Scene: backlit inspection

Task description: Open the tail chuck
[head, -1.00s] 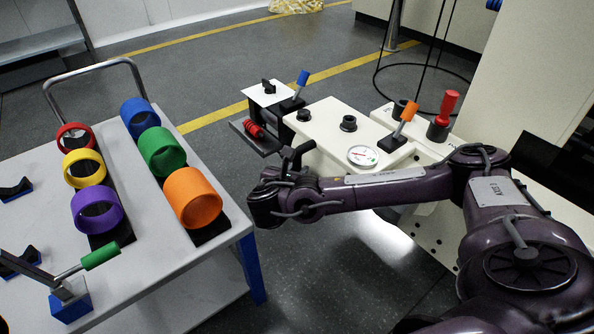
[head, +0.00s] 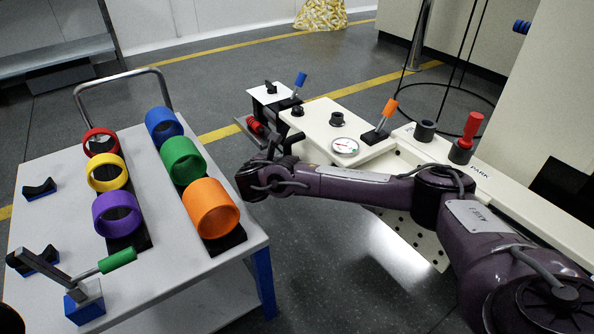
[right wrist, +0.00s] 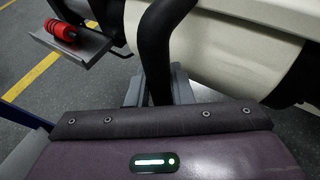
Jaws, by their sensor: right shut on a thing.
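The pale bench machine (head: 325,125) stands right of centre in the head view. It carries a blue-handled lever (head: 300,80), an orange-handled lever (head: 389,108) and a round dial (head: 345,147). I cannot tell which part is the tail chuck. My right gripper (head: 283,143) is at the machine's near left side. In the right wrist view, its grey fingers (right wrist: 160,88) are shut on a thick black bar (right wrist: 155,45) that rises beside the pale housing (right wrist: 225,55). The bar's far end is out of frame. My left gripper is not in view.
A white cart (head: 190,265) at left holds several coloured rings and a green-handled lever (head: 118,260). A red-handled piece (head: 467,136) stands at the machine's right. A red ribbed part lies on a small shelf (right wrist: 90,45). Open floor lies between cart and machine.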

